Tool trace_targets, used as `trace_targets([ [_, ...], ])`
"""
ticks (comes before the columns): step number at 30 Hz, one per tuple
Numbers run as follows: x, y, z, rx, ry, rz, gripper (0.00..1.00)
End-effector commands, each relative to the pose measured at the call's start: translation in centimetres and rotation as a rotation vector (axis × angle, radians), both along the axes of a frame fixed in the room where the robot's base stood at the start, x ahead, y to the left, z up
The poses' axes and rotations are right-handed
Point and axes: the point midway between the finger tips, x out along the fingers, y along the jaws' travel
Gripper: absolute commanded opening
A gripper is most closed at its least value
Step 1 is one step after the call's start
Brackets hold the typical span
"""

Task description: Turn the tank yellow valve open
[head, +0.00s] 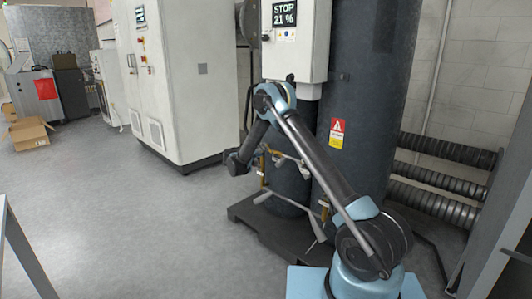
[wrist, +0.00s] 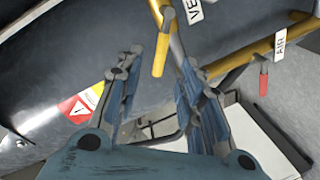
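A yellow valve handle (wrist: 161,52) hangs down near a yellow pipe carrying a partly cropped "VE" label (wrist: 194,10) in the wrist view. My gripper (wrist: 158,66) is open, with one finger on either side of the handle's lower end. I cannot tell whether either finger touches it. Nothing is held between the fingers. A second valve with a red handle (wrist: 263,84) sits to the right, near the label "AIR" (wrist: 280,43). In the head view, my arm reaches to the tank's pipework (head: 265,172), where the yellow handle is too small to make out.
The dark tank (head: 369,75) stands behind my arm, with a warning sticker (head: 337,133). A control box (head: 296,45) reads "STOP 21 %". A white cabinet (head: 174,80) stands left. Ribbed hoses (head: 440,175) run along the right wall.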

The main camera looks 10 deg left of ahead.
Motion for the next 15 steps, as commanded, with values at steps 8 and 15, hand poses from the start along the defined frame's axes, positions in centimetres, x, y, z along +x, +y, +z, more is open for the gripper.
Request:
trace_targets([
  [8, -3.4, 2.2, 0.6, 0.0, 0.001, 0.003, 0.35],
  [15, -4.2, 2.6, 0.7, 0.0, 0.0, 0.001, 0.35],
])
